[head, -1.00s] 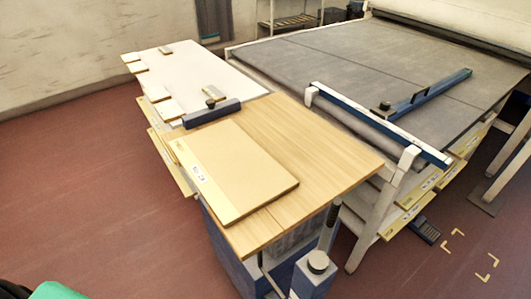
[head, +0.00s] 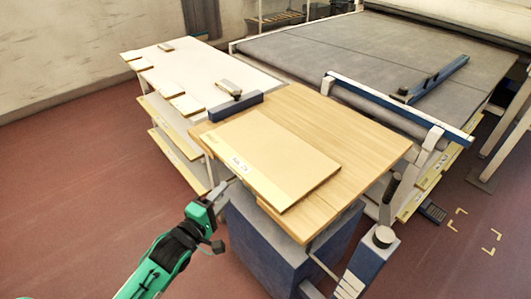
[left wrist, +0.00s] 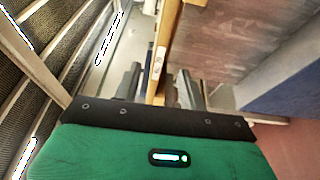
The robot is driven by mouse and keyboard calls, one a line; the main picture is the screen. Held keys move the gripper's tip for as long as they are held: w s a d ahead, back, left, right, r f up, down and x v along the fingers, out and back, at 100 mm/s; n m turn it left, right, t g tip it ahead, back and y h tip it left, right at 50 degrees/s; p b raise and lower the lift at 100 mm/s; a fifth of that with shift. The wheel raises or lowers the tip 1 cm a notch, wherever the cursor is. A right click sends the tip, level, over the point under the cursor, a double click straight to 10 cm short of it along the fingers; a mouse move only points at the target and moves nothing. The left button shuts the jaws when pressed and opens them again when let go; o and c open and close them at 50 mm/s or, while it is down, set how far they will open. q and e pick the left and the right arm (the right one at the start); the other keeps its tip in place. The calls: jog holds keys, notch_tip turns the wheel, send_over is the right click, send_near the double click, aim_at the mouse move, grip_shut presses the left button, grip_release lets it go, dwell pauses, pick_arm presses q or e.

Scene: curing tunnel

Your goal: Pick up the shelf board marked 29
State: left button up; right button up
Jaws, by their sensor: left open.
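The shelf board (head: 280,155) is a flat tan panel lying on the wooden table top, its near left corner close to the table's edge. A white label on its left edge strip seems to read 29, but it is small. My left gripper (head: 217,218) is open and empty, left of and below the board's labelled edge, apart from it. In the left wrist view, a tan board edge (left wrist: 160,75) with a small white label runs between the two open fingers (left wrist: 160,88); the label is unreadable there. My right gripper is not in view.
The wooden table top (head: 365,140) has bare room right of the board. A dark blue bar (head: 236,107) lies behind it. A white table (head: 185,75) with several board pieces stands at the back left. A blue cabinet (head: 270,245) stands under the table, beside my left gripper.

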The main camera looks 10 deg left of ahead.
pick_arm(q)
send_near(250, 166)
jog(key=w, duration=0.3)
jog(key=shift+w+d+f+p, duration=0.15)
jog(key=shift+w+f+p, duration=0.2)
jog(key=shift+p, duration=0.05)
jog(key=shift+w+d, duration=0.1)
jog(key=shift+w, duration=0.2)
jog(key=shift+w+d, duration=0.15)
jog(key=shift+w, duration=0.2)
jog(key=x, duration=0.2)
jog(key=p+x, duration=0.1)
jog(key=x, duration=0.1)
jog(key=shift+d, duration=0.45)
jog(key=shift+w+f, duration=0.1)
jog(key=shift+w, duration=0.2)
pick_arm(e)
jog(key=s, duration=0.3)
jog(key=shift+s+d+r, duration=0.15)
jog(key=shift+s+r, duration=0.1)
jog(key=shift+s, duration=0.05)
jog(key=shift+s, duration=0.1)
